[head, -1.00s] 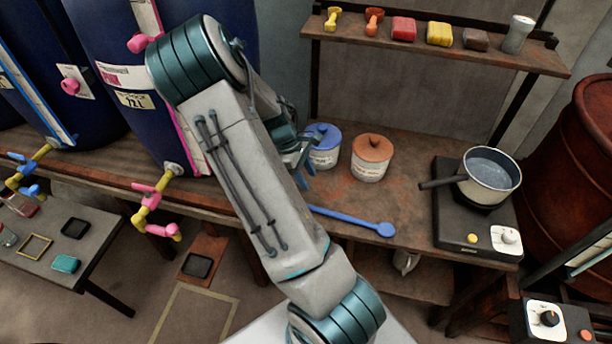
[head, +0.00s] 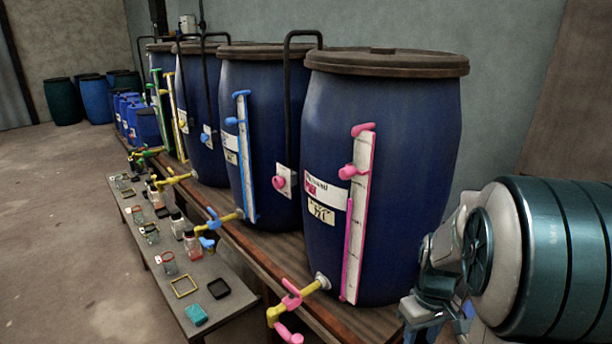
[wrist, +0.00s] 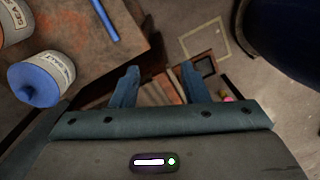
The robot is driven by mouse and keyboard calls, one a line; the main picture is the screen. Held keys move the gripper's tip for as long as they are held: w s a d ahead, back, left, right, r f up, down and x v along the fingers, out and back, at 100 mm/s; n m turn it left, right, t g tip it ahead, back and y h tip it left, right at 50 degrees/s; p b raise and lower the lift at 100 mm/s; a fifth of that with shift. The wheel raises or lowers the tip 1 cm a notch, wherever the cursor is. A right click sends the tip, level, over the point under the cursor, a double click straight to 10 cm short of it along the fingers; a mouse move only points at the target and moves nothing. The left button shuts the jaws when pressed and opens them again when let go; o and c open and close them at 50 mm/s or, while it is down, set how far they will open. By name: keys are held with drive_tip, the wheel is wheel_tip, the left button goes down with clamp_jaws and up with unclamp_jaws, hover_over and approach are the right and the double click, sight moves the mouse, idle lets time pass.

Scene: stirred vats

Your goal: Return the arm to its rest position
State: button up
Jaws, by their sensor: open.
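My gripper (wrist: 158,82) is open in the wrist view, its two blue fingers apart with nothing between them. It points down past the edge of the wooden bench (wrist: 150,55) toward the floor. In the head view my arm fills the lower right, in front of the wall and beside the nearest blue vat (head: 400,180). Part of my wrist shows at the bottom there; the fingertips are hard to make out.
A blue-lidded jar (wrist: 40,82) and part of a second jar (wrist: 14,25) stand on the bench at left in the wrist view, near a blue rod (wrist: 105,20). A low grey table (head: 235,300) with several small items stands before the vats. Floor at left is clear.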

drive_tip(key=s+a+r+m+t, duration=0.3)
drive_tip(key=s+a+r, duration=0.5)
drive_tip(key=s+r, duration=0.2)
drive_tip(key=shift+s+a+t, duration=0.3)
drive_tip(key=shift+s, duration=0.05)
idle(0.4)
